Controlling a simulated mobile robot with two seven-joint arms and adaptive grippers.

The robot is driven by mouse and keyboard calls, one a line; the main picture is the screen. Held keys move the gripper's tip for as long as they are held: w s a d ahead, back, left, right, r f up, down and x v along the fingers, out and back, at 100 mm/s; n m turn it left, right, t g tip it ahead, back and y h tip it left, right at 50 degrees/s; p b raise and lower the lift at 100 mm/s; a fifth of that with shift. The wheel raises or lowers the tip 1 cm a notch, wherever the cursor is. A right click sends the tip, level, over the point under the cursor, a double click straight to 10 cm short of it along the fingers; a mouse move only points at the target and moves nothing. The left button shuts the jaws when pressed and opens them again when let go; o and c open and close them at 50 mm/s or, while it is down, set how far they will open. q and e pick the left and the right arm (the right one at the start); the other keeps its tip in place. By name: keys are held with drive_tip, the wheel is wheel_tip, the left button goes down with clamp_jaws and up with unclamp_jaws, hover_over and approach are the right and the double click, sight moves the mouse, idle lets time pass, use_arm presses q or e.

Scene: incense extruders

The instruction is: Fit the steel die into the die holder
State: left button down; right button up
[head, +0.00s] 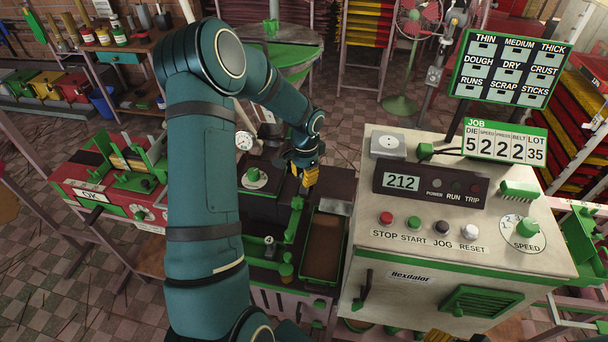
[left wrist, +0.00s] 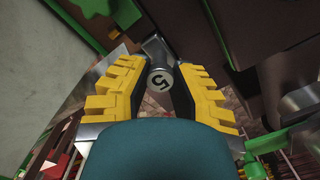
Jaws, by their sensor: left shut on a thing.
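My left gripper (head: 309,178) is over the dark machine bed, left of the control cabinet. In the left wrist view its yellow fingers (left wrist: 160,88) are shut on the steel die (left wrist: 161,79), a small grey cylinder whose end face is marked 5. The die lies between the far ends of the fingers. In the head view the die is too small or hidden to make out. I cannot pick out the die holder for sure; my left arm covers part of the machine.
The control cabinet (head: 450,245) stands close on the right, with a job board (head: 506,141) reading die 5. A green-rimmed tray of brown material (head: 323,246) lies below the gripper. A dial gauge (head: 244,140) and a green-knobbed part (head: 254,176) stand to its left.

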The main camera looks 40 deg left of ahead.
use_arm(q)
drive_tip(key=shift+f, duration=0.1)
drive_tip(key=c, duration=0.9)
unclamp_jaws()
drive_tip(key=shift+o, duration=0.2)
wheel_tip(320, 180, up, 12)
drive_tip(key=shift+w, duration=0.15)
